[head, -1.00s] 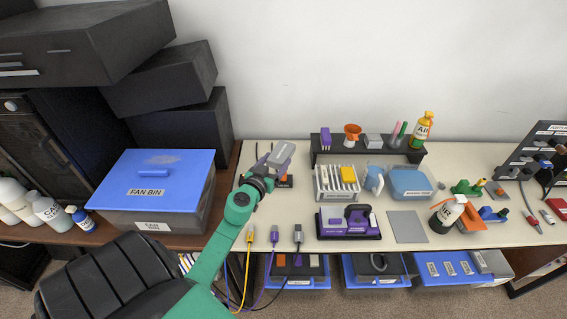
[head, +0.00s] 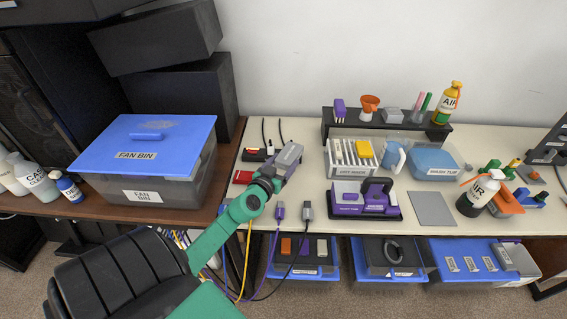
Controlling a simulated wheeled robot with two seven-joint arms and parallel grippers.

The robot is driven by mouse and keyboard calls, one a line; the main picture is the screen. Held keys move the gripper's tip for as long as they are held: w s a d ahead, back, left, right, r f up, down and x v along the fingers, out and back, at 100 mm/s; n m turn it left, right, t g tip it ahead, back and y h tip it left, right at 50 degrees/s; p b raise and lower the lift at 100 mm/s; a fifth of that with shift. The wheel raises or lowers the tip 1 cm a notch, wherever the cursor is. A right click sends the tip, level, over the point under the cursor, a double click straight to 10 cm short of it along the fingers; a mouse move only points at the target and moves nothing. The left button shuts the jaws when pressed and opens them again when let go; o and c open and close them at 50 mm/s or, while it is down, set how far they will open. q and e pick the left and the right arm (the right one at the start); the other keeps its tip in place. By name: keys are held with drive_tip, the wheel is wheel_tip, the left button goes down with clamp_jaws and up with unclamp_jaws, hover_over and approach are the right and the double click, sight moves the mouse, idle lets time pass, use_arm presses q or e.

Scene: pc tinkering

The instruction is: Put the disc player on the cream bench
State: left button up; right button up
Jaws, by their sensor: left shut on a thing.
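I cannot pick out the disc player for certain. My right gripper is out of view.
A purple and black device (head: 362,200), a white rack (head: 352,172) and a blue tub (head: 435,161) stand right of my gripper. A grey mat (head: 432,209) is bare. Cables hang over the front edge. A fan bin (head: 148,151) stands left on the brown table.

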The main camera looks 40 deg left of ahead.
use_arm(q)
drive_tip(key=shift+s+d+f+b, duration=0.1)
drive_tip(key=shift+f+b, duration=0.4)
drive_tip(key=shift+f, duration=0.05)
drive_tip(key=o, duration=1.3)
drive_tip(key=shift+o, duration=0.2)
drive_tip(key=shift+r+p, duration=0.9)
drive_tip(key=shift+p, duration=0.05)
drive_tip(key=b+v, duration=0.3)
drive_tip(key=v, duration=0.8)
drive_tip(key=shift+s, duration=0.4)
drive_tip(key=shift+f, duration=0.1)
